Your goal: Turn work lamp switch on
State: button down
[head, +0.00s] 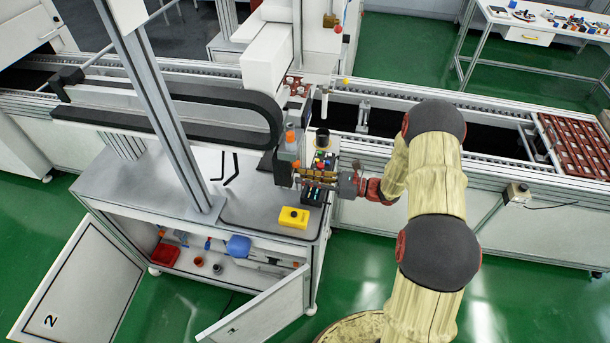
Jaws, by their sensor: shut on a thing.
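My gripper (302,175) reaches in from the right over the end of the grey workbench (245,205). It is shut on a small part beside the dark panel with coloured knobs (316,192). The fingers and the column beside them hide most of that part, and I cannot tell exactly what it is. I cannot pick out the work lamp or its switch for certain at this size.
A yellow box with a black button (293,217) sits on the bench just below my gripper. The conveyor (400,110) runs behind. A brown tray (575,143) lies on it at right. The cabinet door (262,312) hangs open below the bench.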

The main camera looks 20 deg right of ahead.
dwell(0.4)
jog(key=c, duration=1.9)
grip_release()
jog(key=v, duration=1.2)
